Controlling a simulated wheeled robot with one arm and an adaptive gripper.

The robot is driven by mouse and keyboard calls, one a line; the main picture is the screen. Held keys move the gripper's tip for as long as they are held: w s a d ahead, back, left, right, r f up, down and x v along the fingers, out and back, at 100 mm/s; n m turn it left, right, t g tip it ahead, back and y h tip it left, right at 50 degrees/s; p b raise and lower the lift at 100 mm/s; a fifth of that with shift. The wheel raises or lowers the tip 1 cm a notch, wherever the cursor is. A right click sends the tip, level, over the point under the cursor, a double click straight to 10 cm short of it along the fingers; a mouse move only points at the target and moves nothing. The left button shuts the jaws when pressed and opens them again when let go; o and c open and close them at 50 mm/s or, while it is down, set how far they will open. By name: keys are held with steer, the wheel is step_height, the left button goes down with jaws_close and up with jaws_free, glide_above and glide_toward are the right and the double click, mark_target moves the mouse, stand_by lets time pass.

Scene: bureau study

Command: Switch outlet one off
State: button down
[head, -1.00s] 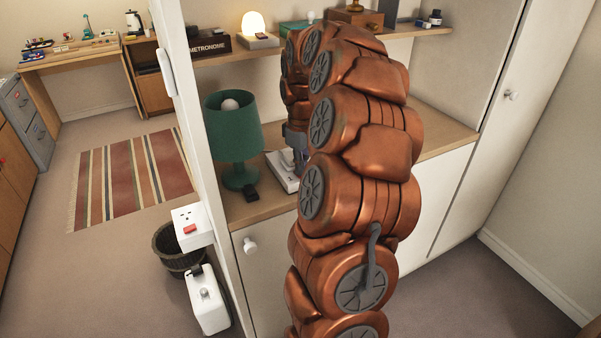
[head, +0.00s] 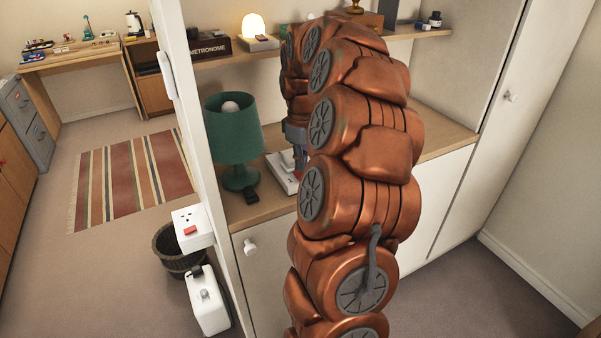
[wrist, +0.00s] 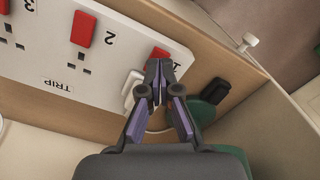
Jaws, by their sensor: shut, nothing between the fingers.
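A white power strip (wrist: 60,50) with numbered outlets lies on the wooden desk top; it also shows beside my arm in the head view (head: 281,174). Outlet one has a red switch (wrist: 160,54) and a white plug (wrist: 131,88) beside it. My gripper (wrist: 158,82) is shut and empty, its tips over the outlet one end of the strip, just beside that switch. The fingers partly cover the digit there. I cannot tell whether the tips touch the switch. Outlet two has its own red switch (wrist: 83,28) and looks empty.
A black object (wrist: 215,90) and a green lamp (head: 232,130) stand close to the strip. A metronome box (head: 209,48) and a lit lamp (head: 254,27) are on the shelf above. A white partition edge (head: 200,130) rises at the left.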

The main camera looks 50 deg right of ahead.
mark_target(300, 177)
steer(key=shift+r+p, duration=0.65)
steer(key=shift+r, duration=1.7)
steer(key=shift+a, duration=0.15)
steer(key=s+a, duration=0.3)
steer(key=a, duration=0.8)
steer(key=s+a, duration=0.4)
steer(key=a, duration=0.8)
steer(key=s+a+f+m+g, duration=0.1)
steer(key=s+a, duration=0.3)
steer(key=s, duration=0.4)
steer(key=s+a+f+m, duration=0.1)
steer(key=s+a+f, duration=0.2)
steer(key=s+a, duration=0.2)
steer(key=s, duration=0.3)
steer(key=shift+s+f+g, duration=0.35)
steer(key=shift+g, duration=0.05)
steer(key=shift+w, duration=0.1)
